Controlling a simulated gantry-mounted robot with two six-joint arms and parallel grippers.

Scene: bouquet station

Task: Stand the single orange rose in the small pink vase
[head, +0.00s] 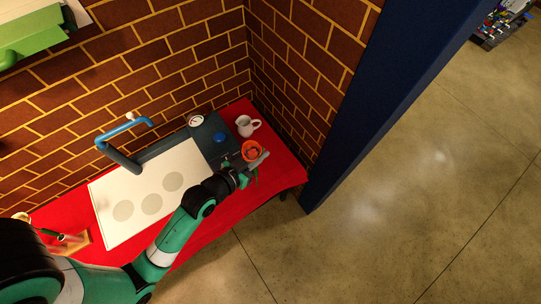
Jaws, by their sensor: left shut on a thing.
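My left gripper (250,168) is at the right end of the red table, seen from above and small in the head view. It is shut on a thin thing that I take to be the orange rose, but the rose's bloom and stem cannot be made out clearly. A round orange pot-like thing (251,151) shows right beside the fingers, with darker red inside. Whether the fingers touch it cannot be told. I cannot make out the small pink vase. My right gripper is not in view.
A white jug (246,125) stands behind the orange thing. A blue round item (219,137) and a dial (196,120) lie to its left. A white board (150,190) with grey circles and a blue bent pipe (125,128) fill the middle. A wooden holder (72,243) is at left.

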